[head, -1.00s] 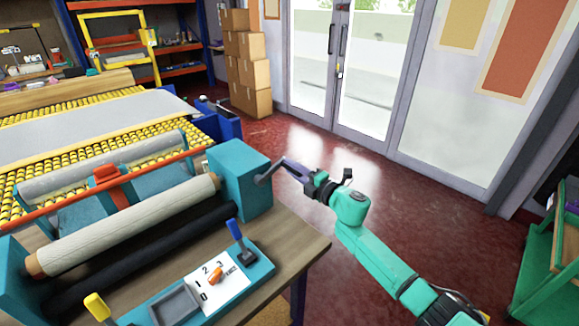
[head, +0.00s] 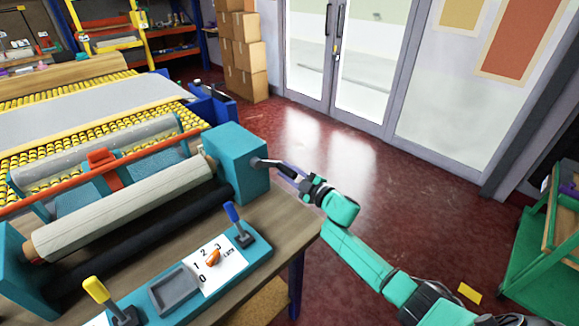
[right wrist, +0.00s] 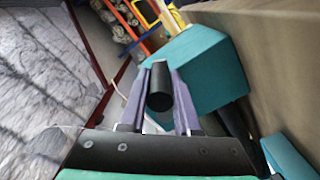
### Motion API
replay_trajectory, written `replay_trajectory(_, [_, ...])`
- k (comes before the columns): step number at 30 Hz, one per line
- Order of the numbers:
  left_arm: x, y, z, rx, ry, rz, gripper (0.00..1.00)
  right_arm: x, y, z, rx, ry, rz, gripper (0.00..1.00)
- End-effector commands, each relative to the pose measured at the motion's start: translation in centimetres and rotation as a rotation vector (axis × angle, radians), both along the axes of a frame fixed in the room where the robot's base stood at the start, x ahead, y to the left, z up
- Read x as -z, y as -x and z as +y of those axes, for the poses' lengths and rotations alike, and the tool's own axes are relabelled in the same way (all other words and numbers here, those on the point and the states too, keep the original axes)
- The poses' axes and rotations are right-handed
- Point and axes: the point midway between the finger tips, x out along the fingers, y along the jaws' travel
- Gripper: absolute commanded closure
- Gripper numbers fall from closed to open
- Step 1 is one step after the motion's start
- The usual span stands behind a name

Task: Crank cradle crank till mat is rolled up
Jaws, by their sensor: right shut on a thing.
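The cradle's teal end box (head: 237,163) stands at the right end of the machine on the wooden table. The crank (head: 267,162) comes out of the box's right side. My right gripper (head: 287,172) is shut on the crank's dark handle. In the right wrist view the round black handle (right wrist: 160,88) sits between the two purple fingers, in front of the teal box (right wrist: 195,68). A cream roll (head: 130,208) lies in the cradle, left of the box. The flat grey mat (head: 95,113) lies on the yellow roller bed behind. My left gripper is not in view.
A control panel (head: 222,271) with a blue lever, a yellow lever and an orange dial is at the table's front. Cardboard boxes (head: 243,60) are stacked at the back. A green cart (head: 540,250) stands at the right.

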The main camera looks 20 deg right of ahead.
Motion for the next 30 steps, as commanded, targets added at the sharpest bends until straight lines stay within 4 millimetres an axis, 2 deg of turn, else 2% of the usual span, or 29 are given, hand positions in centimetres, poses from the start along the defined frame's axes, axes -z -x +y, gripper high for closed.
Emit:
replay_trajectory(6, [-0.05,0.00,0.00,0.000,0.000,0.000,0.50,0.79,0.21,0.45,-0.003,-0.063,0.030,1.00])
replay_trajectory(21, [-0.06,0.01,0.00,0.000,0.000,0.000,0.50,0.87,0.23,0.54,-0.003,-0.081,0.035,1.00])
replay_trajectory(22, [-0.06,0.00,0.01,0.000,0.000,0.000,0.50,0.85,0.23,0.54,-0.003,-0.081,0.035,0.65])
replay_trajectory(24, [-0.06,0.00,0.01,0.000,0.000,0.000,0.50,0.83,0.22,0.53,-0.003,-0.081,0.035,0.39])
replay_trajectory(30, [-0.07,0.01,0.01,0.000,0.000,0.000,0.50,0.71,0.19,0.47,-0.001,-0.080,0.033,0.39])
